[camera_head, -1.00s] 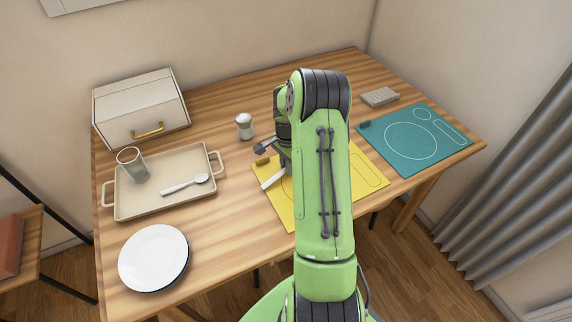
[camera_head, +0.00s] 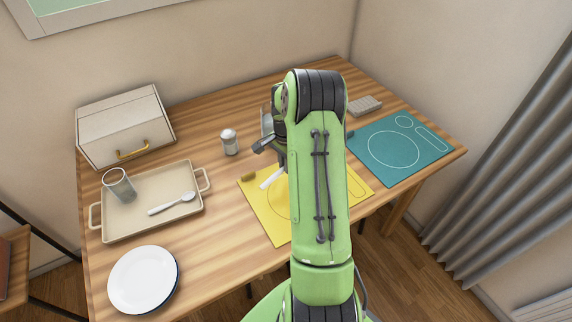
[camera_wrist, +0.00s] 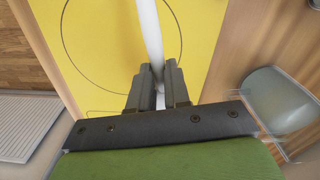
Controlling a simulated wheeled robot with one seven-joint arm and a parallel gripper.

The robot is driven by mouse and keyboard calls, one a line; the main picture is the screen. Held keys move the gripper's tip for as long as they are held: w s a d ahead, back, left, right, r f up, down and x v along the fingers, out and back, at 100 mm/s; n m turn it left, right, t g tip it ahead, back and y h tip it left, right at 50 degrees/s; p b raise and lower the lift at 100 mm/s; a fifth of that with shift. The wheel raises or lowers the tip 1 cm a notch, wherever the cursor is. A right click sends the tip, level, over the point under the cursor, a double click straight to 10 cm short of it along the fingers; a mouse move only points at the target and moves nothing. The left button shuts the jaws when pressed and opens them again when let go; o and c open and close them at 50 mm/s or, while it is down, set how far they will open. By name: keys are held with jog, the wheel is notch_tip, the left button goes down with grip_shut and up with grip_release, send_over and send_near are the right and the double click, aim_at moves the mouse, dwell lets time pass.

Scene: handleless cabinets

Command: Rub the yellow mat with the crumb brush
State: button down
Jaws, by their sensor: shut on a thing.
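The yellow mat (camera_head: 268,215) lies on the wooden table, partly hidden behind my arm in the head view. It fills the middle of the wrist view (camera_wrist: 105,40). My gripper (camera_wrist: 160,88) is over the mat and shut on a slim white handle (camera_wrist: 150,35), which I take for the crumb brush. The handle runs up out of the wrist view, so the brush's bristles are not seen there. In the head view a short white length of it (camera_head: 270,180) shows left of my arm. I cannot tell whether the brush touches the mat.
A shaker (camera_head: 229,142) stands left of my gripper. Further left are a tray (camera_head: 125,222) with a glass and spoon, a white plate (camera_head: 144,280) and a white box (camera_head: 125,122). A teal mat (camera_head: 420,160) and a beige block (camera_head: 365,105) lie to the right.

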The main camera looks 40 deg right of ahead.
jog(key=shift+r+p, duration=0.95)
jog(key=shift+r, duration=0.7)
